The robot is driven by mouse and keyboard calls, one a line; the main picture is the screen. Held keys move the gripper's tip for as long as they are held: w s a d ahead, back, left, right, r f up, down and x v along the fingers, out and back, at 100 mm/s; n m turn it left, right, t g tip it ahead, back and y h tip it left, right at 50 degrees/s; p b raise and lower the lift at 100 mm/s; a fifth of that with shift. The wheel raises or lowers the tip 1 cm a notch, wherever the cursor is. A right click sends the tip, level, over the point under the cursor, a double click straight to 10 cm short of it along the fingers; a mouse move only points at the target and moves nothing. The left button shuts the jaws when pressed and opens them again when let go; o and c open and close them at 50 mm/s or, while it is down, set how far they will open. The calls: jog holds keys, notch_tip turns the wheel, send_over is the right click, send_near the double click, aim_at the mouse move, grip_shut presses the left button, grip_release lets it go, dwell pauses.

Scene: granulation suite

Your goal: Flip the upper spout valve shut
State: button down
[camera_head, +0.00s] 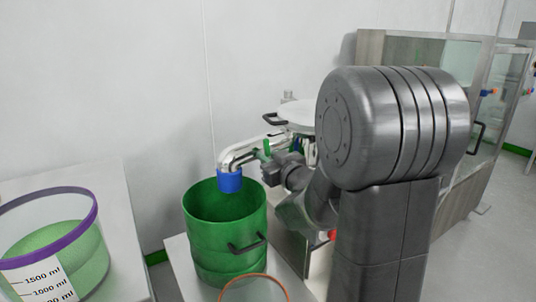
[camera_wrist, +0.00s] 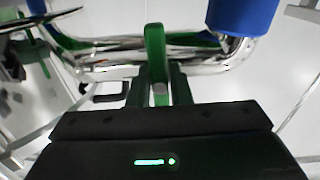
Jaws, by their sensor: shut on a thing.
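The spout is a shiny chrome pipe (camera_head: 238,155) that bends down to a blue end sleeve (camera_head: 229,181) above a green drum (camera_head: 225,200). A green valve lever (camera_head: 266,148) stands up at the pipe. In the wrist view the lever (camera_wrist: 155,55) rises between the fingers of my gripper (camera_wrist: 160,90), and the gripper is shut on it. The pipe (camera_wrist: 105,62) runs across behind it, with the blue sleeve (camera_wrist: 240,17) at the upper right. In the head view my gripper (camera_head: 272,168) is beside the pipe, partly hidden by my arm. The valve body is mostly hidden.
A clear container with a purple rim (camera_head: 92,215) stands on the white table (camera_head: 125,225) at the left. A white round lid (camera_head: 298,113) is behind the pipe. A glass-doored cabinet (camera_head: 370,48) stands at the right. An orange-rimmed vessel (camera_head: 255,277) is at the front.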

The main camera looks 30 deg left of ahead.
jog(key=shift+m, duration=0.5)
dwell(0.3)
jog(key=c, duration=1.3)
grip_release()
jog(key=p+v, duration=0.2)
jog(key=v, duration=1.2)
jog(key=shift+a, duration=0.1)
